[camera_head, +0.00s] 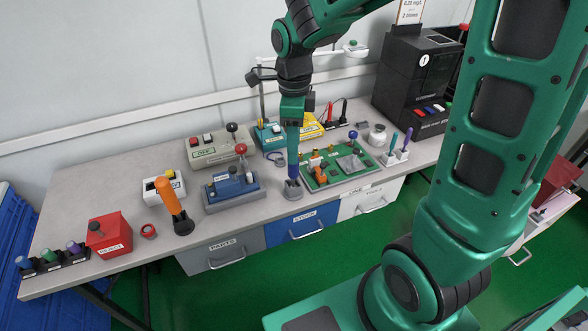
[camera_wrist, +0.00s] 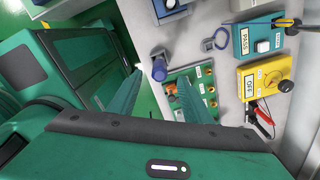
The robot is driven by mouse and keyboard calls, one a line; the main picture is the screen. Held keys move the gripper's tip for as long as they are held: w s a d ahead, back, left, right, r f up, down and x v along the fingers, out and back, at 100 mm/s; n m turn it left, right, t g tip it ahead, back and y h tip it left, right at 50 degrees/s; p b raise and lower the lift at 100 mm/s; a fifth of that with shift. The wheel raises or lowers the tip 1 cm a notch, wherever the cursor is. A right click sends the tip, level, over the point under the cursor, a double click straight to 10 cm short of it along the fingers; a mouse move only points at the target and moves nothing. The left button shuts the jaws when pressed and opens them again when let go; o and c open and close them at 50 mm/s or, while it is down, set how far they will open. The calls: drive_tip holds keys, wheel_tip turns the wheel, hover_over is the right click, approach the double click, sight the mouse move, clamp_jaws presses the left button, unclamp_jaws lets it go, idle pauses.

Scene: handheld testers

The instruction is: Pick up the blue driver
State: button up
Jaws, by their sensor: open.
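The blue driver (camera_head: 293,166) stands upright in a small grey holder (camera_head: 292,192) at the bench's front edge, beside the green board. My gripper (camera_head: 292,142) points down directly above and around the top of the driver. In the wrist view the round blue end of the driver (camera_wrist: 159,70) shows between the tips of my two spread teal fingers (camera_wrist: 159,78). My gripper is open. Whether a finger touches the driver cannot be told, and its lower part is hidden in the holder.
A blue tester box (camera_head: 232,188) is close on the left, and a green board (camera_head: 335,168) with knobs close on the right. A yellow tester (camera_wrist: 264,80) lies farther back. Drawers are below.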

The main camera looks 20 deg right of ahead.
sight(293, 175)
drive_tip(key=shift+f, duration=3.7)
clamp_jaws()
